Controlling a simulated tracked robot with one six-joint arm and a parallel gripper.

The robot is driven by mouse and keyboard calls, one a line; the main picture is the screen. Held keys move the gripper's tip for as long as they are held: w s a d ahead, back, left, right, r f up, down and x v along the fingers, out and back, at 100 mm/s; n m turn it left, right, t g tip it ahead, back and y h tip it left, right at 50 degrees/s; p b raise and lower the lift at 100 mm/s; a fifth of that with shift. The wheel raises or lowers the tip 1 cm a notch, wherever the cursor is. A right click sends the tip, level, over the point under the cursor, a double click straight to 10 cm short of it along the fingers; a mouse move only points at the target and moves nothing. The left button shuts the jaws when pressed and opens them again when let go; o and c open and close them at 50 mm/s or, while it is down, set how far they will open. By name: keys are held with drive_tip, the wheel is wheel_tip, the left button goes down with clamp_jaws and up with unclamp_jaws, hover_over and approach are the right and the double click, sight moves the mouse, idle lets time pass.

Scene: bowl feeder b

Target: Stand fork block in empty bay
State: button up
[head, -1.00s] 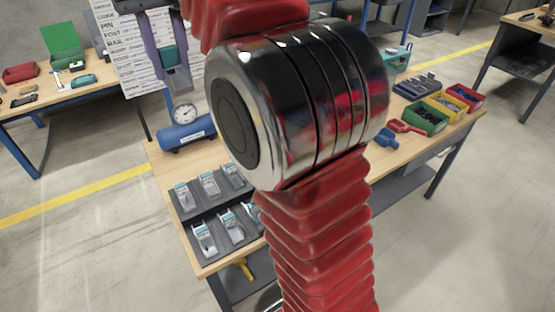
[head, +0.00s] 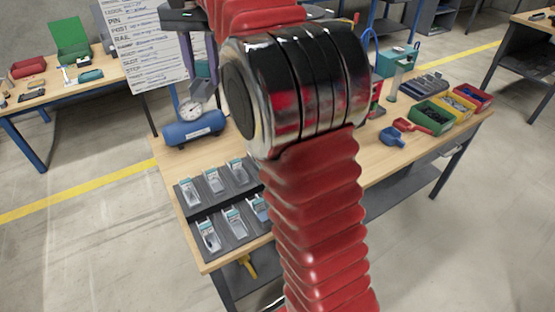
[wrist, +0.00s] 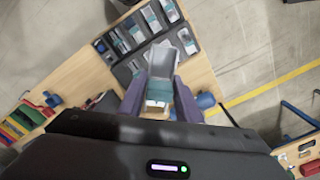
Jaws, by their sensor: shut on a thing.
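My gripper (wrist: 160,92) has purple fingers, shut on a fork block (wrist: 160,66) with a teal part and grey lower part. Its far end overlaps the tray in the wrist view, so I cannot tell its exact outline or height. The dark tray (head: 192,217) at the bench's near left end has two rows of bays holding grey blocks with teal tops. Blocks fill the visible bays, and my arm covers the tray's right side. An empty bay cannot be made out for certain.
A blue tank with a gauge (head: 194,130) stands behind the tray. A blue scoop (head: 391,137), a red scoop (head: 411,126) and green, yellow and red bins (head: 434,117) lie to the right. A white sign board (head: 145,45) stands behind. Bare wood lies between tank and tray.

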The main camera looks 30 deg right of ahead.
drive_tip(key=w+d+f+m, duration=0.1)
drive_tip(key=d+f+m, duration=1)
drive_tip(key=f+m, duration=0.2)
drive_tip(key=w+d+f+m, duration=0.2)
drive_tip(key=d+f+m, duration=1)
drive_tip(key=f+m, duration=0.2)
drive_tip(key=shift+w+d+m, duration=0.15)
drive_tip(key=shift+w+m, duration=0.1)
drive_tip(key=shift+m, duration=0.35)
drive_tip(key=shift+f, duration=0.2)
drive_tip(key=shift+f, duration=2.35)
drive_tip(key=shift+f, duration=0.1)
drive_tip(key=shift+f, duration=2.45)
